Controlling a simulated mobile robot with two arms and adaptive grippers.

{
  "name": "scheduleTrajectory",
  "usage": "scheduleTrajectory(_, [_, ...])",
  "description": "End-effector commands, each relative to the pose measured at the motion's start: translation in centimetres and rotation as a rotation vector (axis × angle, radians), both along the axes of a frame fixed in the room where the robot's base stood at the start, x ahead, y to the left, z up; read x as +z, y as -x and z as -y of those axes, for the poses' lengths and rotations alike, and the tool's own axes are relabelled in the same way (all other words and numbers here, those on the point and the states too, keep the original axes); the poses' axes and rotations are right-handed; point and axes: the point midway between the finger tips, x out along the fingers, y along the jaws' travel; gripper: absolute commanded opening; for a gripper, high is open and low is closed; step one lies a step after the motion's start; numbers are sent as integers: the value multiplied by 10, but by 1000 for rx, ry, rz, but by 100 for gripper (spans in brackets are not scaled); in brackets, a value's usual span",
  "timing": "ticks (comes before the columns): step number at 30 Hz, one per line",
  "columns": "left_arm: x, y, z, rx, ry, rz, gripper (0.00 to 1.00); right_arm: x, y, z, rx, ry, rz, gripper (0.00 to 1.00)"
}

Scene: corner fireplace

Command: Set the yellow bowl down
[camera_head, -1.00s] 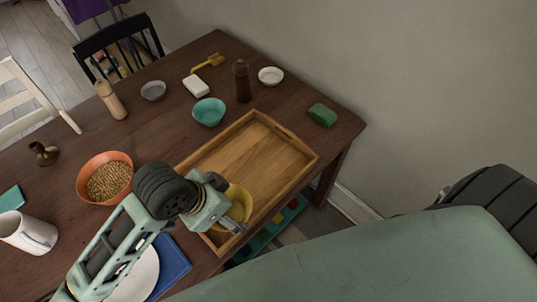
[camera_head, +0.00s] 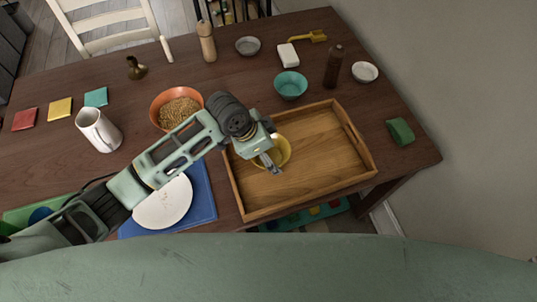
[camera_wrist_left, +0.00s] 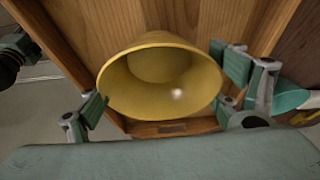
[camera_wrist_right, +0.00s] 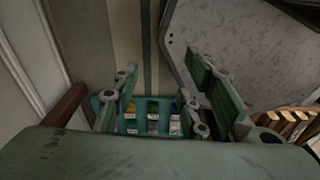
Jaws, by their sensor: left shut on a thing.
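The yellow bowl (camera_head: 279,153) is at the left part of the wooden tray (camera_head: 357,180), partly hidden by my left gripper (camera_head: 270,163). In the left wrist view the bowl (camera_wrist_left: 160,85) sits between the two fingers of my left gripper (camera_wrist_left: 165,100), its mouth facing the camera, with the tray's wood behind it. The gripper is shut on the bowl. I cannot tell whether the bowl's base touches the tray. My right gripper (camera_wrist_right: 168,92) shows only in the right wrist view, its fingers apart and nothing between them, above the floor area.
A teal bowl (camera_head: 290,85), brown bottle (camera_head: 333,67) and green sponge (camera_head: 400,131) stand around the tray. An orange bowl of grain (camera_head: 178,107) and a white plate (camera_head: 163,203) are to its left. The tray's right half is bare.

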Motion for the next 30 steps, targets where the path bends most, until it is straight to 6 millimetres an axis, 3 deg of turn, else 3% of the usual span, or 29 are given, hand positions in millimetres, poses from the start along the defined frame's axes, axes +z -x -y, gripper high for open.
scheduleTrajectory(5, [-10,-6,-3,0,0,-1,52,3,0,5,-3,6,0,40])
scheduleTrajectory(12, [-41,-6,-3,0,1,0,52,9,-1,5,-2,6,1,40])
scheduleTrajectory(24, [-48,-6,-3,-1,1,3,52,7,-1,-6,0,-7,2,40])
scheduleTrajectory(25, [-48,-6,-3,-1,0,2,87,7,-1,-7,0,-8,1,40])
scheduleTrajectory(30, [-47,-6,-3,-1,0,2,100,7,-1,-8,1,-8,1,40])
